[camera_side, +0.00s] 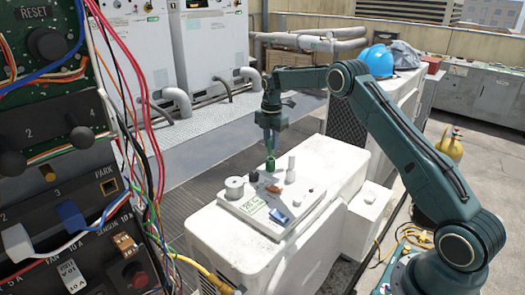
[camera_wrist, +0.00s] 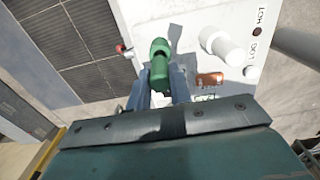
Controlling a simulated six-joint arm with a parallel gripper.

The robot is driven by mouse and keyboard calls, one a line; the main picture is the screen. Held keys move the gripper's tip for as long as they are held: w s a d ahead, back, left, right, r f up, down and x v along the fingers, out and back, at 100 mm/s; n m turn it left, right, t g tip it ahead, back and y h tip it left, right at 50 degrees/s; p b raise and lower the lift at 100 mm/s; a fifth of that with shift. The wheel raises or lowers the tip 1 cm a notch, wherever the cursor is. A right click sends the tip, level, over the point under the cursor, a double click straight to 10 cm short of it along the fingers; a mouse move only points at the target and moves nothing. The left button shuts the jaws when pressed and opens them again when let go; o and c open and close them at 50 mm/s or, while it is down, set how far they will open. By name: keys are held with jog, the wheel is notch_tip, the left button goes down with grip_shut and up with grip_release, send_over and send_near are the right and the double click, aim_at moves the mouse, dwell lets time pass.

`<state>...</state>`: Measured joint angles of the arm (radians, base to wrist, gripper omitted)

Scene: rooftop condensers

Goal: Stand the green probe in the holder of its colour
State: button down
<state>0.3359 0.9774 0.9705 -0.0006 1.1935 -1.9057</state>
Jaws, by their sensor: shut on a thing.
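My gripper (camera_side: 271,136) is shut on the green probe (camera_side: 270,152) and holds it upright, pointing down over the white board (camera_side: 262,228). In the wrist view the green probe (camera_wrist: 160,62) sits between the two blue-grey fingers of my gripper (camera_wrist: 162,88). A darker green piece shows at the probe's lower end in the side view; I cannot tell if it is the probe's tip or a holder. I cannot tell whether the probe touches the board.
On the board stand a white spool-like piece (camera_side: 234,187) and a white cylinder (camera_side: 291,169), also in the wrist view (camera_wrist: 222,46). A reddish-brown piece (camera_side: 273,189) and a blue piece (camera_side: 279,216) lie there. The board rests on a white condenser unit (camera_side: 322,172). Hanging wires are at left.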

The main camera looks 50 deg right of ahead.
jog(key=shift+f, duration=1.05)
dwell(0.8)
jog(key=c, duration=1.2)
grip_release()
jog(key=shift+r, duration=0.1)
jog(key=shift+r, duration=6.8)
